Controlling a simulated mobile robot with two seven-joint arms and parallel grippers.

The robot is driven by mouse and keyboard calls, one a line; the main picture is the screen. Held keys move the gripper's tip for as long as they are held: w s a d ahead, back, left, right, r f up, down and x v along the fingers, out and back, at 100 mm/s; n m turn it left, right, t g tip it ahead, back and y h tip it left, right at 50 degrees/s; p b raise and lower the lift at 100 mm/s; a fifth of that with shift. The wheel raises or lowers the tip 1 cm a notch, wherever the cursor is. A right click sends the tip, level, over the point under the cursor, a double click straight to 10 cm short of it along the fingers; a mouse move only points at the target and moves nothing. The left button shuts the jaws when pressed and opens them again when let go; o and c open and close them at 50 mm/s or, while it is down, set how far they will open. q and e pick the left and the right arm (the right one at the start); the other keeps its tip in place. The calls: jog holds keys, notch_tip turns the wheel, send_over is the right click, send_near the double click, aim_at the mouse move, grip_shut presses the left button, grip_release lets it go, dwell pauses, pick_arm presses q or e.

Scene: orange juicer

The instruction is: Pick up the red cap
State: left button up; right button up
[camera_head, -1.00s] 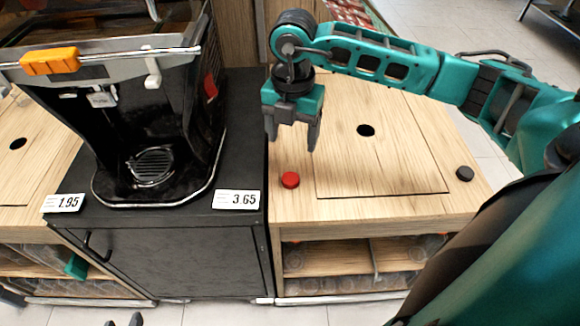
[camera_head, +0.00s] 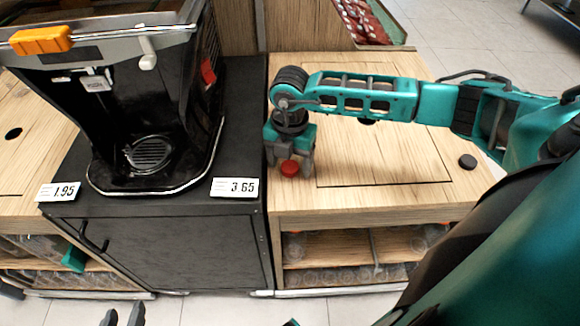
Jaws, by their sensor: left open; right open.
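The red cap (camera_head: 289,169) lies on the light wooden counter (camera_head: 390,205), near its front left part. My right gripper (camera_head: 288,163) points down over the cap with its fingers open. The cap shows between the two fingertips, one on each side. I cannot tell whether the fingers touch it. My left gripper (camera_head: 122,316) shows only as fingertips at the bottom edge, apart and empty, far from the cap.
A black cap (camera_head: 467,161) lies at the counter's right side. The juicer (camera_head: 140,90) stands on a black cabinet (camera_head: 165,250) to the left. Price tags (camera_head: 235,188) sit along the cabinet's front edge. Shelves with clear bottles (camera_head: 340,272) lie below the counter.

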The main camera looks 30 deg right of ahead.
jog(key=c, duration=1.1)
jog(key=shift+r, duration=0.1)
